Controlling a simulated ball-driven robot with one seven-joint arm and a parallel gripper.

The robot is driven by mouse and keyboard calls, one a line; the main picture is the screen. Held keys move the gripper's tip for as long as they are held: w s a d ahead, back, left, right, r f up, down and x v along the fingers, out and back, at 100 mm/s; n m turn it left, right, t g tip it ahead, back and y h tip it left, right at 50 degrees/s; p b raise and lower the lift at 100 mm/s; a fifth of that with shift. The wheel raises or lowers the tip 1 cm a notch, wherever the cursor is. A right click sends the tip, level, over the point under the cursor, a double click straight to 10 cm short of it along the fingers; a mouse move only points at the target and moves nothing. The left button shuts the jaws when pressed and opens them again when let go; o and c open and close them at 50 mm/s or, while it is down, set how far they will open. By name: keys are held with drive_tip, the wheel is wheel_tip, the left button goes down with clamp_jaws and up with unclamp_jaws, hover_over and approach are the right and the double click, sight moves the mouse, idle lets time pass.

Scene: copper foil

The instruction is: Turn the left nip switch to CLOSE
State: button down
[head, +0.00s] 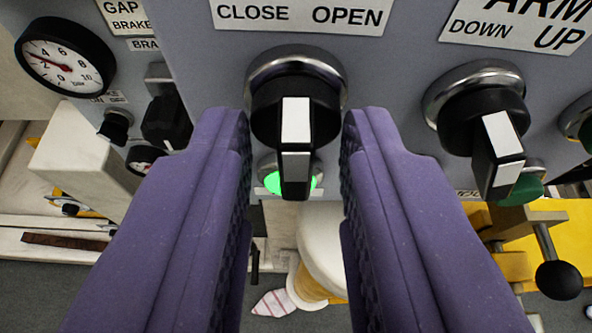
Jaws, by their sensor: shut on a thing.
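The switch under the CLOSE / OPEN label (300,15) is a black knob (296,130) with a white stripe and a chrome collar. I take it for the left nip switch; no nip lettering is in view. Its handle stands about upright in the picture, its stripe pointing between CLOSE on the left and OPEN on the right. My gripper (296,125) has its two purple ridged fingers on either side of this knob, shut on it. The exact contact is hard to see. A green lamp (272,183) glows below, partly hidden behind the handle.
A similar ARM switch (488,130), labelled DOWN and UP, sits close to the right finger. On the left are a pressure gauge (64,58) and a black brake knob (165,122). A ball-ended lever (557,278) stands at lower right. A white roller (325,245) lies below.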

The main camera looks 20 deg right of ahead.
drive_tip(key=n+p, duration=0.1)
drive_tip(key=p, duration=0.1)
drive_tip(key=n+h+p, duration=0.1)
drive_tip(key=p, duration=0.1)
drive_tip(key=shift+a+r+h, duration=0.15)
drive_tip(key=shift+r+h, duration=0.1)
drive_tip(key=shift+h, duration=0.05)
drive_tip(key=shift+f+n+h+p, duration=0.15)
drive_tip(key=shift+n+h+p, duration=0.25)
drive_tip(key=shift+n+p, duration=0.55)
drive_tip(key=shift+f+p, duration=0.1)
drive_tip(key=shift+p, duration=0.35)
drive_tip(key=c, duration=1.2)
unclamp_jaws()
drive_tip(key=shift+w, duration=0.1)
drive_tip(key=v, duration=0.7)
drive_tip(key=shift+s+a, duration=0.3)
